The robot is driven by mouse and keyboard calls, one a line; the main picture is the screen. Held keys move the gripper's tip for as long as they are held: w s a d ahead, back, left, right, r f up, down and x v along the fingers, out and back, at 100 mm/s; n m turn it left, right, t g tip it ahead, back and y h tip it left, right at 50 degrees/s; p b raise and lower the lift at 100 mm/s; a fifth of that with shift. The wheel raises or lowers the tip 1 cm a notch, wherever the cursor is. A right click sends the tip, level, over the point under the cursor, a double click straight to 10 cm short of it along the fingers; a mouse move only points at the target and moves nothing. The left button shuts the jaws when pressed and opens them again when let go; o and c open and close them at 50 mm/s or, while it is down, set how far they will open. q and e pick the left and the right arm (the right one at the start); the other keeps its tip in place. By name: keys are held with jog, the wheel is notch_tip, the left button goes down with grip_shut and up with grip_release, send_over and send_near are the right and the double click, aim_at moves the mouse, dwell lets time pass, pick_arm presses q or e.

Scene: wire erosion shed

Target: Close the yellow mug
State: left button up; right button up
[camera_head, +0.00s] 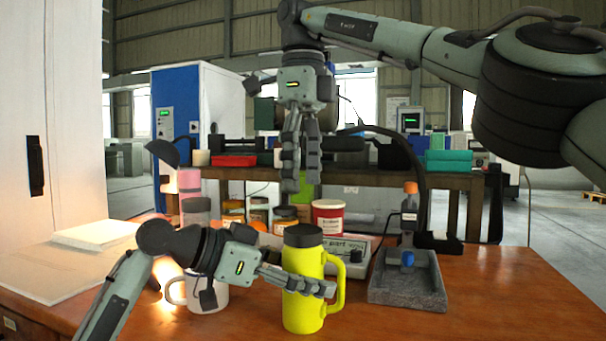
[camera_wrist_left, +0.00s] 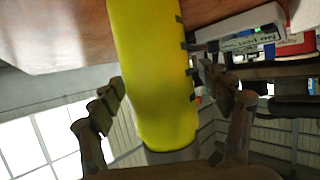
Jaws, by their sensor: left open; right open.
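The yellow mug (camera_head: 303,300) stands upright on the wooden table, with its handle (camera_head: 338,283) to the right. A dark round lid (camera_head: 303,236) sits at its top; whether it is fully seated I cannot tell. My left gripper (camera_head: 326,288) is open at the mug's side, with a finger across its front. The left wrist view shows the yellow body (camera_wrist_left: 152,75) between my left fingers, with room beside the right one. My right gripper (camera_head: 291,186) is open and points down above the mug's lid, apart from it. Nothing is visible in it.
A white mug (camera_head: 207,294) stands close behind my left wrist. Several jars and a red-and-white tub (camera_head: 328,215) stand behind the yellow mug. A grey stand with a stone-like base (camera_head: 408,290) is to the right. The front right tabletop is clear.

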pick_arm(q)
jog(key=v, duration=1.2)
jog(key=shift+f, duration=0.1)
jog(key=shift+s+a, duration=0.1)
